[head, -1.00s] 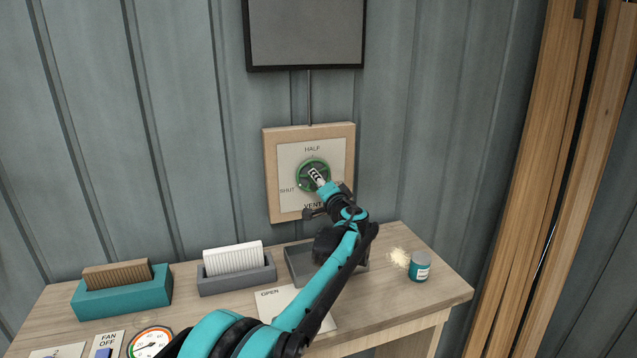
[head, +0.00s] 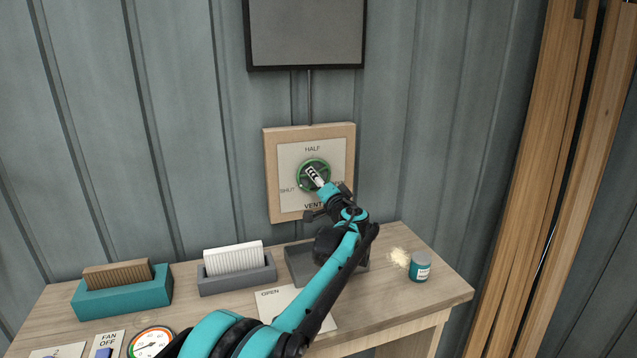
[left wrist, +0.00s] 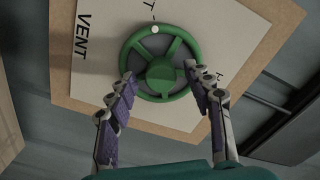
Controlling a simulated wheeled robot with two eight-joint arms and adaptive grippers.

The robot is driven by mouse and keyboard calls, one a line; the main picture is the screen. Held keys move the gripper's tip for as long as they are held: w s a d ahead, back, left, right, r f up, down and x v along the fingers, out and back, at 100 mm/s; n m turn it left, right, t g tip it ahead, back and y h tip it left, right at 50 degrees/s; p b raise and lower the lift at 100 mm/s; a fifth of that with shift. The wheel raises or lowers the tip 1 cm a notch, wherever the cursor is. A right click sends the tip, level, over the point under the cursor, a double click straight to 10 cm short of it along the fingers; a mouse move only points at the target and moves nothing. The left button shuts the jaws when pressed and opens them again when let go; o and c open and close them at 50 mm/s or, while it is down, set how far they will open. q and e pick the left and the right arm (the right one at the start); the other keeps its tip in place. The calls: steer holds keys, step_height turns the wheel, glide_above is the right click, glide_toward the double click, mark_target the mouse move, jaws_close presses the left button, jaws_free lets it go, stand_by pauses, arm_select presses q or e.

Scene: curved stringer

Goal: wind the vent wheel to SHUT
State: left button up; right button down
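The green vent wheel (head: 313,176) sits on a white plate (head: 287,160) on a wooden board on the wall. In the left wrist view the wheel (left wrist: 158,62) faces me, and its white dot (left wrist: 155,29) lies beside a tick under a label ending in T. In the head view the dot's side is by SHUT, at the wheel's lower left. My left gripper (head: 314,177) is at the wheel. In the left wrist view its fingers (left wrist: 160,75) are spread apart, overlapping opposite sides of the rim; firm contact cannot be told. My right gripper is out of view.
Below, the bench holds a teal holder (head: 122,297), a grey holder (head: 237,281) with a white pleated block, a grey tray (head: 299,263) partly behind my arm, and a small jar (head: 420,267). A dark screen (head: 306,32) hangs above. Timber (head: 520,180) stands right.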

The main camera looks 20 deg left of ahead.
arm_select(q)
steer(key=v, duration=1.2)
steer(key=s+a+f+n+g+h, duration=0.1)
steer(key=s+a+f+g+h, duration=0.1)
steer(key=s+f, duration=0.3)
steer(key=s+a+f+n+g+h, duration=0.1)
steer(key=s+f, duration=0.5)
steer(key=s, duration=0.7)
steer(key=s+a+f+n+g+h, duration=0.1)
steer(key=s+a+f+g+h, duration=0.1)
steer(key=s+f, duration=0.3)
steer(key=shift+s+a+f+g+h, duration=0.1)
steer(key=shift+s+a+g, duration=0.2)
steer(key=shift+s, duration=0.45)
steer(key=shift+s+a+g+h, duration=0.1)
steer(key=shift+s+a+g, duration=0.15)
steer(key=shift+s, duration=0.5)
steer(key=shift+s+a+f+g+h, duration=0.1)
steer(key=shift+s+a+g, duration=0.2)
steer(key=shift+s, duration=0.45)
steer(key=s+d+f+n+g+h, duration=0.1)
steer(key=s+d+f+h, duration=0.35)
steer(key=s+f, duration=0.45)
step_height(320, 180, down, 23)
steer(key=s+d+b, duration=0.1)
steer(key=b, duration=2.2)
steer(key=shift+s+d+r, duration=0.15)
steer(key=shift+s+d, duration=0.15)
steer(key=shift+s, duration=0.05)
